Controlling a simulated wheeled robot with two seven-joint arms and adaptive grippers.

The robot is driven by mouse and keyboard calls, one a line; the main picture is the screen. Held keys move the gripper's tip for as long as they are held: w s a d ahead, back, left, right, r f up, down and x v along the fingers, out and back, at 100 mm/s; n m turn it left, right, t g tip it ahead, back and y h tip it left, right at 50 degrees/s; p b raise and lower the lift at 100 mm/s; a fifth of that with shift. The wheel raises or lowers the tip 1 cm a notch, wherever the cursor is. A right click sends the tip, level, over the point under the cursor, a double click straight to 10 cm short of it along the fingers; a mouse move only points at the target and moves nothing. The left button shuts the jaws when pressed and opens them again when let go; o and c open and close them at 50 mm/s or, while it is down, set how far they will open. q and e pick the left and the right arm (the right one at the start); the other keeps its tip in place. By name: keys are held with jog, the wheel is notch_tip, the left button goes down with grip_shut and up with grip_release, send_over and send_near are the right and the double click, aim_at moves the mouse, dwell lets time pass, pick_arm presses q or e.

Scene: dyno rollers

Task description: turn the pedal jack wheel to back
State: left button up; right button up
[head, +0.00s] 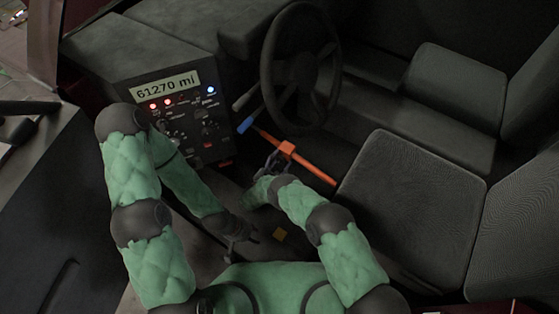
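The pedal jack is an orange bar (316,171) with an orange block (287,149) on it. It slants down from the dashboard towards the driver's seat, and a blue part (244,126) shows at its upper left end. I cannot make out which part is the wheel. My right gripper (273,163) is at the orange block, just below and left of it. Its fingers are small and dark, so I cannot tell whether they grip anything. My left gripper (243,248) is lower, apart from the jack, with its fingers spread and nothing visible between them.
A dashboard panel (185,125) with lit lamps and a display reading 61270 mi stands left of the jack. The steering wheel (302,68) is above it. The front seat (410,205) is close on the right. A small yellow-brown patch (280,233) lies near my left gripper.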

jog(key=c, duration=1.1)
jog(key=shift+w+r+m, duration=0.1)
jog(key=shift+m, duration=0.3)
